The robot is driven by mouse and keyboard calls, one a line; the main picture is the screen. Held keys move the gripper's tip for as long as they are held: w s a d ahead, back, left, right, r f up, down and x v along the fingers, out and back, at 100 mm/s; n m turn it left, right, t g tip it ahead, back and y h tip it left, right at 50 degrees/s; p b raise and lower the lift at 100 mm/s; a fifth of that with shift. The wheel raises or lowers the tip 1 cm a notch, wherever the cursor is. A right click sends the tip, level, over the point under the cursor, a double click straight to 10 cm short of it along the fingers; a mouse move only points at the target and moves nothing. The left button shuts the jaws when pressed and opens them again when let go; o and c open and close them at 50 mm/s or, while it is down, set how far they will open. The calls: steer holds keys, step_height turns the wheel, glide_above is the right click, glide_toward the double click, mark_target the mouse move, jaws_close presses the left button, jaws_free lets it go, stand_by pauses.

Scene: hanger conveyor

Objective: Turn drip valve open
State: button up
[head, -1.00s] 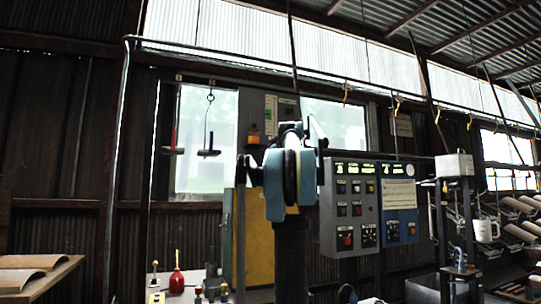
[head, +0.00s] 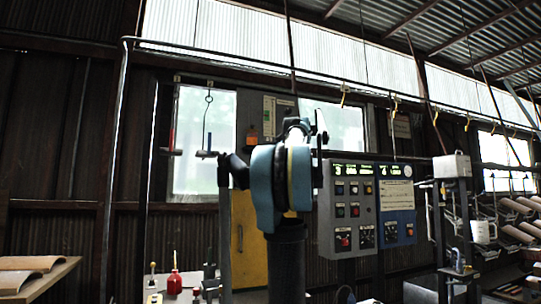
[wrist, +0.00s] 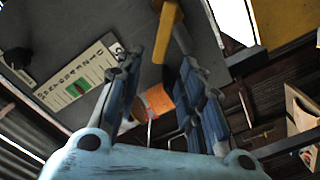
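My gripper (wrist: 162,110) is open in the wrist view, its two blue-padded fingers apart with nothing held between them. An orange cylinder (wrist: 155,101) shows beyond the fingers, in the gap between them. A yellow bar or handle (wrist: 168,28) shows farther up, in front of a grey panel (wrist: 215,85). I cannot tell for certain which part is the drip valve. In the head view a small orange container (head: 252,135) is on the back wall beside the window. My arm hides the gripper's fingertips there.
A grey control box (head: 345,215) with buttons and a blue panel (head: 397,205) stand right of my arm. A yellow cabinet (head: 250,245) is behind it. A printed label (wrist: 78,84) shows in the wrist view.

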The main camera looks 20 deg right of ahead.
steer(key=shift+s+d, duration=0.2)
steer(key=shift+s, duration=1.55)
steer(key=shift+c, duration=0.6)
steer(key=c, duration=0.5)
steer(key=shift+w+d+r+m, duration=0.1)
steer(key=shift+d+r+m, duration=0.1)
steer(key=shift+r+m, duration=0.1)
jaws_close()
steer(key=d+r+m+g+y, duration=0.3)
steer(key=d+r+m, duration=0.45)
steer(key=m, duration=0.75)
steer(key=w+a+f, duration=0.5)
steer(key=w, duration=0.5)
steer(key=shift+a+f+m, duration=0.2)
steer(key=shift+f+m, duration=0.1)
